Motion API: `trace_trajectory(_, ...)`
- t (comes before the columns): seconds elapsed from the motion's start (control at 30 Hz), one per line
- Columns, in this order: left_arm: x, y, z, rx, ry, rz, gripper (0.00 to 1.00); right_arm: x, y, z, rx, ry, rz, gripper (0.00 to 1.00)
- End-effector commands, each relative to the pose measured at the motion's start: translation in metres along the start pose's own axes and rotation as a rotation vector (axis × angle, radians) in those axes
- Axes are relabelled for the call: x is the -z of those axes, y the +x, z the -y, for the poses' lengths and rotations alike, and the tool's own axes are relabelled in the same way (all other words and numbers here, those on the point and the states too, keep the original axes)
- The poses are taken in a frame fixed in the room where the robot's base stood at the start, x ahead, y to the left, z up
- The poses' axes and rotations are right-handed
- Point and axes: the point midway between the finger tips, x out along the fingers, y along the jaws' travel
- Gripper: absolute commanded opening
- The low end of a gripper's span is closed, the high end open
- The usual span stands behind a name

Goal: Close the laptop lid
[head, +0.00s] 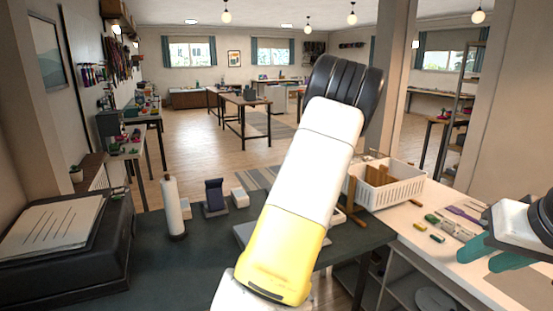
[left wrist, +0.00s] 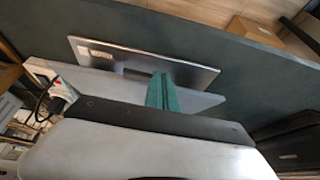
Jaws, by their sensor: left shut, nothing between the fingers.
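The laptop is mostly hidden behind my raised arm in the head view; a grey flat edge (head: 243,234) that looks like part of it shows on the dark desk left of the arm. In the left wrist view a thin grey panel (left wrist: 110,53), probably the lid, stands over a paler grey slab (left wrist: 92,82). My left gripper (left wrist: 160,92) has its green fingers together, overlapping the panel's lower edge in the picture; I cannot tell whether they touch it. My right gripper (head: 490,255) is open and empty over the white table at the right.
A white basket (head: 395,192) and small tools stand on the white table (head: 440,262). A black case with papers (head: 60,225) fills the left.

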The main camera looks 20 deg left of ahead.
Motion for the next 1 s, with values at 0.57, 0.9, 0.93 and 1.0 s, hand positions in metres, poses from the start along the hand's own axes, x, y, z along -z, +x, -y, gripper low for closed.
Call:
trace_trajectory(0.57,-0.033,0.039,0.0,0.001,0.003,-0.126,0.0,0.0,0.0,0.0,0.0,0.0,0.0,0.36)
trace_trajectory(0.9,-0.034,0.041,0.0,0.0,0.0,-0.137,0.0,0.0,0.0,0.0,0.0,0.0,0.0,0.36)
trace_trajectory(0.93,-0.034,0.041,0.0,0.0,0.0,-0.136,0.0,0.0,0.0,0.0,0.0,0.0,0.0,0.36)
trace_trajectory(1.0,-0.034,0.041,0.0,0.0,0.0,-0.136,0.0,0.0,0.0,0.0,0.0,0.0,0.0,0.36)
